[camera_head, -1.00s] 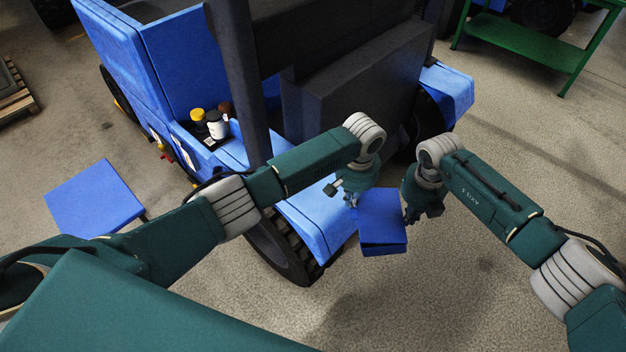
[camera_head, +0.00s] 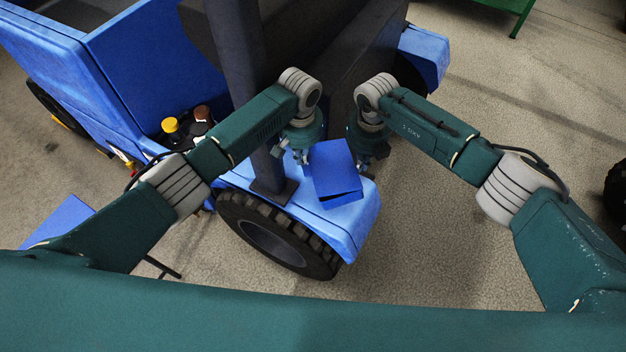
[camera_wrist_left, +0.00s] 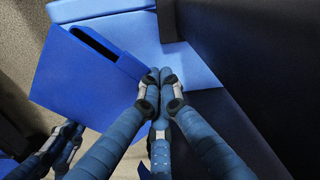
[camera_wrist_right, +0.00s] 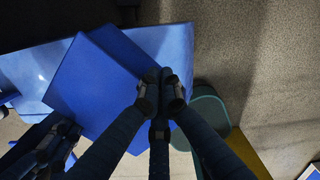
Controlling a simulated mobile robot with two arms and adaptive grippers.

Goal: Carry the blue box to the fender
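The blue box (camera_head: 333,170) is between my two grippers in the head view, in front of the light-blue fender (camera_head: 355,222) over the wheel. I cannot tell whether it touches the fender. My left gripper (camera_head: 303,156) is at its left side and my right gripper (camera_head: 362,160) at its right. In the left wrist view, the fingers (camera_wrist_left: 158,78) are together against the edge of the box (camera_wrist_left: 85,85). In the right wrist view, the fingers (camera_wrist_right: 160,82) are likewise together at the box's edge (camera_wrist_right: 95,85). The contact is partly hidden.
A dark post (camera_head: 238,60) rises from the blue vehicle close left of my left gripper. A yellow-capped bottle (camera_head: 173,130) and a dark-capped one stand on the vehicle behind my left arm. A blue panel (camera_head: 60,222) is at lower left. Open floor lies right of the fender.

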